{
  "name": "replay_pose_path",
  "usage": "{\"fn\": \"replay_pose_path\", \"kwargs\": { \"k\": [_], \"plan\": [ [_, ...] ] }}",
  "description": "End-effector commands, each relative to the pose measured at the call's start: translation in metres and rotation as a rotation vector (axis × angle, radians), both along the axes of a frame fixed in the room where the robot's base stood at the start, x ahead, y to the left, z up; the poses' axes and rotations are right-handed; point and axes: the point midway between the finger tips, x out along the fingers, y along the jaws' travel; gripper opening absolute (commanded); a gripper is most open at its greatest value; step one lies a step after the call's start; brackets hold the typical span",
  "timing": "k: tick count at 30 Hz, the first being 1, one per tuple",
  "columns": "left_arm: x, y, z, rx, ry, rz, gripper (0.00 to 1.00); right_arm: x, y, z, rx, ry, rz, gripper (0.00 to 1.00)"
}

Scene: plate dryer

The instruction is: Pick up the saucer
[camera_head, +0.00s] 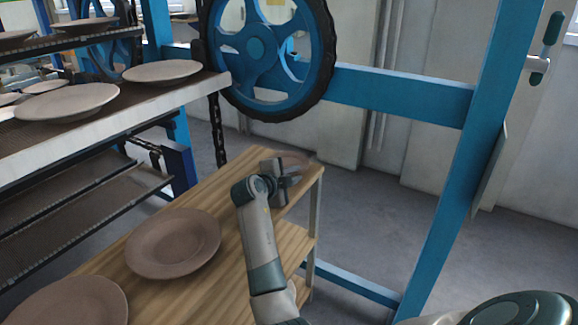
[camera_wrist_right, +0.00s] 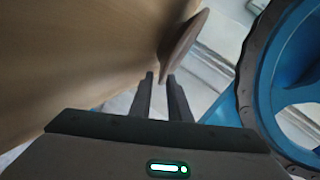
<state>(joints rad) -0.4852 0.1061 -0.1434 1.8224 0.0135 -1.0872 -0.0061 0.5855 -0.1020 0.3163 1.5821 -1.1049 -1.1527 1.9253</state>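A brown saucer (camera_head: 296,159) lies at the far end of the wooden table (camera_head: 262,213), partly hidden by my right gripper in the head view. It also shows nearly edge-on in the right wrist view (camera_wrist_right: 184,45). My right gripper (camera_head: 293,174) is at the saucer's near edge. In the wrist view, the fingers of my right gripper (camera_wrist_right: 160,78) are a little apart, with the saucer's rim at the gap between the tips. No firm grip on the rim shows. My left gripper is not in view.
Two brown plates, one in the middle (camera_head: 173,244) and one at the near end (camera_head: 72,304), lie on the table. A rack (camera_head: 150,98) with pale plates stands left. A blue wheel (camera_head: 256,47) and blue post (camera_head: 455,190) stand beyond and right.

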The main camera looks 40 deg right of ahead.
Motion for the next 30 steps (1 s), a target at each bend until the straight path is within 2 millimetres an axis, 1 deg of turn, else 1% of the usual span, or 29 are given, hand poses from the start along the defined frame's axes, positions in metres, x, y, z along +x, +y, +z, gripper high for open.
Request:
{"fn": "replay_pose_path", "kwargs": {
  "k": [5, 8, 22, 26, 29, 30],
  "plan": [
    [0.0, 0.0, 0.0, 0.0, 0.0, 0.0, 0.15, 0.0, 0.0, 0.0, 0.0, 0.0, 0.0, 0.16],
    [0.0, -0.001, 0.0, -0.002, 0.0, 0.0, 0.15, 0.0, 0.0, 0.0, 0.0, 0.0, 0.0, 0.0],
    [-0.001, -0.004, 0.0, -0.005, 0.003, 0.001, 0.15, 0.0, 0.0, 0.004, 0.0, -0.002, 0.0, 0.0],
    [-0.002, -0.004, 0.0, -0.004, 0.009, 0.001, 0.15, 0.001, 0.0, 0.014, 0.0, -0.005, -0.001, 0.0],
    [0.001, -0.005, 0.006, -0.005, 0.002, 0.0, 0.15, 0.0, 0.0, 0.025, 0.001, -0.006, -0.001, 0.0],
    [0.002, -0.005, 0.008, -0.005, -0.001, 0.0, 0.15, 0.001, 0.0, 0.032, 0.0, -0.007, -0.001, 0.0]
  ]
}}
